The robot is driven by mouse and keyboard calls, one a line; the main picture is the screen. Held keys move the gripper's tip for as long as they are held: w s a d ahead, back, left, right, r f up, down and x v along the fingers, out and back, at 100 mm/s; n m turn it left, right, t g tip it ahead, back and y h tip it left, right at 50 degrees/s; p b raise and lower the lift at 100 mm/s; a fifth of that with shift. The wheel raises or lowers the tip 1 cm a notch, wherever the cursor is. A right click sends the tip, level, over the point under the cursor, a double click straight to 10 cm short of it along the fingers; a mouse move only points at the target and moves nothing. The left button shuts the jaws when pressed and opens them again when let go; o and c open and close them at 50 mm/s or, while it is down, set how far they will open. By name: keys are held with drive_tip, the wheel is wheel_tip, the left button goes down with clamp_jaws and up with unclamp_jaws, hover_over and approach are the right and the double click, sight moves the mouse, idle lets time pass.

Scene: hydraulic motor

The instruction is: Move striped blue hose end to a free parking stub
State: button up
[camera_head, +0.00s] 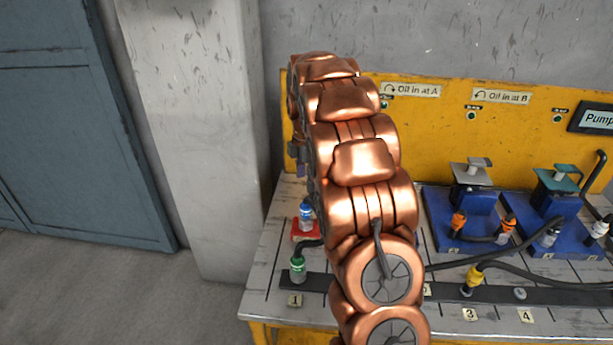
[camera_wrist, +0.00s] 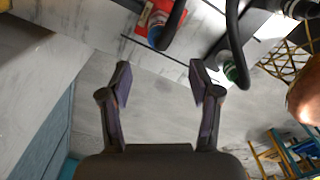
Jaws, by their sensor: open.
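A blue hose end with a pale band (camera_head: 306,212) stands on a red block (camera_head: 300,236) at the left of the table. It also shows in the wrist view (camera_wrist: 156,36), with its black hose rising from it. My gripper (camera_wrist: 161,80) is open and empty, its two fingers apart below the blue end in that picture. In the head view my copper arm hides most of the gripper. On the dark parking rail (camera_head: 400,291), the place labelled 4 (camera_head: 521,294) shows a bare stub. Place 2 is hidden behind my arm.
A green hose end (camera_head: 298,268) stands at place 1, close to the blue one; it also shows in the wrist view (camera_wrist: 232,70). A yellow end (camera_head: 472,281) stands at place 3. Blue-based units (camera_head: 440,222) with orange and grey ends stand at right. Black hoses cross the table.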

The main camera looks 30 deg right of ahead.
sight(306, 202)
drive_tip(key=shift+f+b, duration=0.55)
drive_tip(key=shift+f, duration=2.65)
drive_tip(key=shift+f+b, duration=0.65)
drive_tip(key=shift+f, duration=0.6)
clamp_jaws()
drive_tip(key=shift+r, duration=0.15)
drive_tip(key=shift+r+b, duration=0.3)
drive_tip(key=shift+r, duration=1.5)
